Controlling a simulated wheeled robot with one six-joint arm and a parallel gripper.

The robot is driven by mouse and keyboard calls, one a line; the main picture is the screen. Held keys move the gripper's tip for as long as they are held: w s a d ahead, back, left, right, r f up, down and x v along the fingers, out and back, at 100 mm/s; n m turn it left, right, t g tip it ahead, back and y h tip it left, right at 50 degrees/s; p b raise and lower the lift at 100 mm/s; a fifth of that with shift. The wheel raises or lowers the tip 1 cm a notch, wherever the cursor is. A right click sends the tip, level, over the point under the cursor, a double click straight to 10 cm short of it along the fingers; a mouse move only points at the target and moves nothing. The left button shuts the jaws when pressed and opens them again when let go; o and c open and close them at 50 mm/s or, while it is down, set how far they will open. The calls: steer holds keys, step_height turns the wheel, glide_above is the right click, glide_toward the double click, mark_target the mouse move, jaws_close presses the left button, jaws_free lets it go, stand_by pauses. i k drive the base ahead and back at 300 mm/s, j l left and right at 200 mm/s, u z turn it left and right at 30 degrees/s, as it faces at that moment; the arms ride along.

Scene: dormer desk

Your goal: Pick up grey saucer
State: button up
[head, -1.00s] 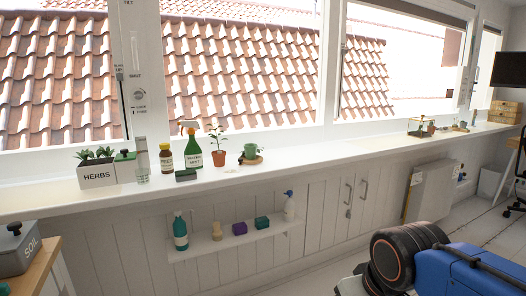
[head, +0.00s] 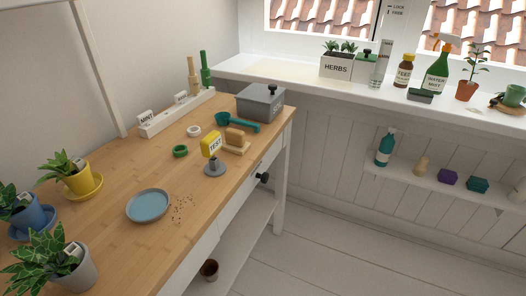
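A round, shallow saucer (head: 148,205) lies flat and empty on the wooden desk in the head view; its rim looks grey and its inside blue-grey. It is the only empty saucer I see. Nothing covers it. A grey pot (head: 81,272) with a leafy plant and a small tag stands to its lower left, apart from it. Loose brown crumbs (head: 181,209) lie just to its right. My gripper is not in view.
Yellow (head: 84,188) and blue (head: 33,226) saucers bear potted plants on the desk's left. A yellow TEST sign (head: 212,145), green ring (head: 180,151) and grey soil box (head: 260,103) stand farther back. Floor right of the desk (head: 330,245) is clear.

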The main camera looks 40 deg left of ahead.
mark_target(149, 205)
steer(key=u, duration=2.3)
